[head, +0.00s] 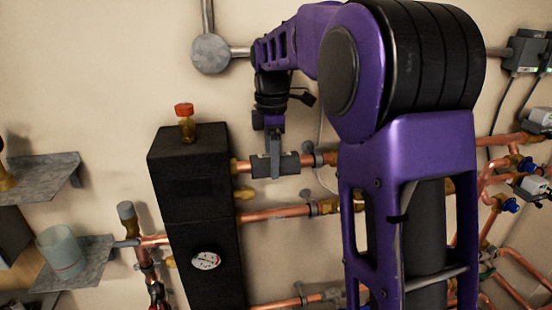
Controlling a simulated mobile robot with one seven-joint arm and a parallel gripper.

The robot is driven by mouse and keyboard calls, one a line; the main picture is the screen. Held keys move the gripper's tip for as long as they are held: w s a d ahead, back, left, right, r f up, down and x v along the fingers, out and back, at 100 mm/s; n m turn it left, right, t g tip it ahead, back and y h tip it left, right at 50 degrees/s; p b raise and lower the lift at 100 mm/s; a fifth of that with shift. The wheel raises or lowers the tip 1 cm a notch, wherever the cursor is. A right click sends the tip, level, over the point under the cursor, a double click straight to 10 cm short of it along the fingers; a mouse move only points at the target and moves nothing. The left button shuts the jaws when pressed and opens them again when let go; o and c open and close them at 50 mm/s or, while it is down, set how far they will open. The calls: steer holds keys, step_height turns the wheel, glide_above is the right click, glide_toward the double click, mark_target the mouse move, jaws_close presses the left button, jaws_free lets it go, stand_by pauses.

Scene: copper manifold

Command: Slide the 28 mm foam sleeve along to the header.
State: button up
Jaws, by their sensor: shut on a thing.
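The foam sleeve (288,165) is a short dark grey tube around the upper copper pipe (243,166). My gripper (275,168) comes down from above and is shut on the sleeve. The header (190,180) is the tall black block to the left. A short length of bare copper and a brass fitting show between the sleeve's left end and the header. The sleeve's right end is close to a pipe clamp or fitting on the same pipe. The far side of the sleeve is hidden.
My purple arm hides much of the right side. A second copper pipe (275,212) runs below. A red-capped brass vent (185,122) tops the header, and a gauge (206,260) is on its front. A cup (61,252) stands on a left shelf (98,252).

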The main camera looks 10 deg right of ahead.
steer(key=shift+a+p, duration=0.3)
steer(key=shift+a, duration=1)
steer(key=o, duration=1.4)
steer(key=shift+r, duration=0.15)
